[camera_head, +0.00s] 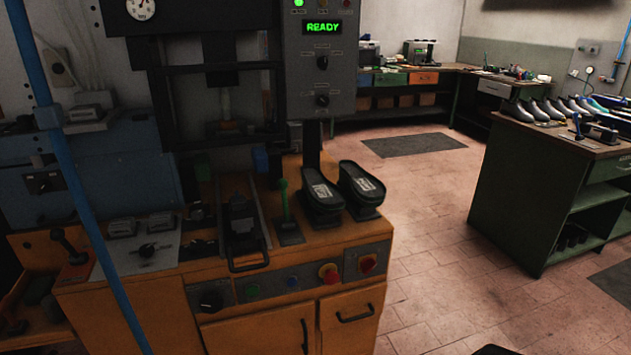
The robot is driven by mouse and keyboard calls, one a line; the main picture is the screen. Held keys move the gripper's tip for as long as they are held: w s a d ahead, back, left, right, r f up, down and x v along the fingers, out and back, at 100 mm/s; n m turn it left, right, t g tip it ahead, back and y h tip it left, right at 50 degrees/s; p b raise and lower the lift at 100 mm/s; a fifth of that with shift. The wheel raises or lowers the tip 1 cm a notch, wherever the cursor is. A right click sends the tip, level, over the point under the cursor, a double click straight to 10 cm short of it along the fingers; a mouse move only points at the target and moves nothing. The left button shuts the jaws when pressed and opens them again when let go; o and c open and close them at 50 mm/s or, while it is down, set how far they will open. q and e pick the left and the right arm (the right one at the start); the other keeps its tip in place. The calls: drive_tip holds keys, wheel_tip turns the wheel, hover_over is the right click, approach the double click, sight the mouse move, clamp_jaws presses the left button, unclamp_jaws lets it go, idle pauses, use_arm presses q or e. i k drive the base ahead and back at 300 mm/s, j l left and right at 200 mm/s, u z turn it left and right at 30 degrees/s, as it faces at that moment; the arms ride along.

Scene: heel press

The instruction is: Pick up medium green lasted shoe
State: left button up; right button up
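A row of several lasted shoes (553,108) stands on the green bench (528,190) at the right. They look dark or grey, and some at the far end look bluish or teal. They are small and overlap, so I cannot tell which is the medium green one. Neither of my grippers is in view.
The orange heel press (330,238) with its READY display (324,27) fills the left and centre. Two black shoe-shaped pieces (320,192) (361,185) stand on its top. A blue pole (75,180) crosses the left. Tiled floor (440,250) lies free between press and bench.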

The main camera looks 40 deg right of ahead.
sight(361, 187)
drive_tip(key=l+u, duration=0.15)
drive_tip(key=l, duration=0.3)
drive_tip(key=l+u, duration=0.1)
drive_tip(key=l, duration=0.35)
drive_tip(key=k+l+u, duration=0.15)
drive_tip(key=l, duration=0.3)
drive_tip(key=l+u, duration=0.15)
drive_tip(key=l, duration=0.35)
drive_tip(key=k+l+u, duration=0.1)
drive_tip(key=l, duration=0.3)
drive_tip(key=k+l+u, duration=0.15)
drive_tip(key=l, duration=0.3)
